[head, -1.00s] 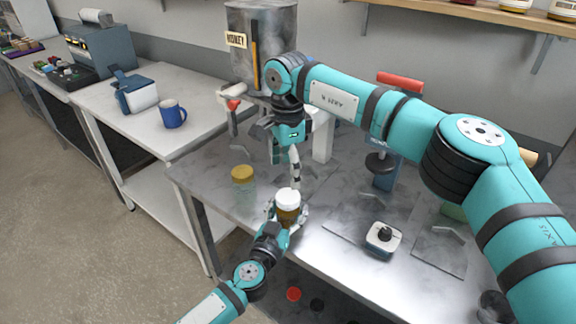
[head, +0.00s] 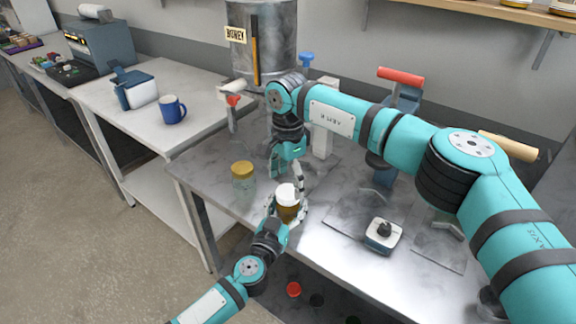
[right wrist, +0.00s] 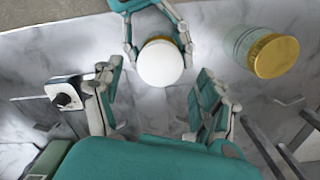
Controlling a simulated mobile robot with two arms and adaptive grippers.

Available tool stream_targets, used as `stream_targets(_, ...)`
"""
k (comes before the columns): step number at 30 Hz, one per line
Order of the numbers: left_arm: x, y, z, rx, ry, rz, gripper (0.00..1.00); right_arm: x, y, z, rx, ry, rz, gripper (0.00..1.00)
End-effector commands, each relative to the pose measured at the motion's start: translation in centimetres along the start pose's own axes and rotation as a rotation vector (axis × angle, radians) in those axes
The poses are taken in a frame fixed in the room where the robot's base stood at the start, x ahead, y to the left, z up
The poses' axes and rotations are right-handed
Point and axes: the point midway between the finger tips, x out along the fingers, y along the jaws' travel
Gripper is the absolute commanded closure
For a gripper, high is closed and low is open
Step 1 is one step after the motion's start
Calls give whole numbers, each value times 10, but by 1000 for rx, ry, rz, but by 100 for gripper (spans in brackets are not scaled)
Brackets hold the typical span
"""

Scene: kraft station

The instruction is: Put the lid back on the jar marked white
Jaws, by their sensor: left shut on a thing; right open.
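An amber jar (head: 288,212) with a white lid (head: 287,190) on its top is held upright at the front of the metal table. My left gripper (head: 288,216) is shut around the jar's body. In the right wrist view the white lid (right wrist: 160,63) covers most of the jar's top; whether it is seated or screwed down I cannot tell, and any marking on the jar is hidden. My right gripper (head: 287,178) is open and empty just above the lid. Its fingers (right wrist: 156,110) stand apart in the right wrist view, with the lid beyond them.
A clear jar with a gold lid (head: 242,174) stands left of the held jar; it also shows in the right wrist view (right wrist: 262,52). A small device with a black knob (head: 384,236) is at right. A honey tank (head: 262,60) stands behind. A red disc (head: 294,289) lies below the table.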

Motion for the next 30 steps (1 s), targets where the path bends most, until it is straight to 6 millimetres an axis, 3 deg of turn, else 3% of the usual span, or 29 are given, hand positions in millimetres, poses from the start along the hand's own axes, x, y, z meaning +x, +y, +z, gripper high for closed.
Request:
stream_targets(7, 0, 0, 0, -1, -1, 0, 100, 27, 0, 0, 2, 0, 0, 26)
stream_targets(18, 0, 0, 1, -1, -1, 0, 100, 31, 0, 0, 2, 0, 0, 27)
stream_targets(30, 0, 0, 0, -1, -1, 0, 100, 31, 0, 0, 1, 0, 0, 79)
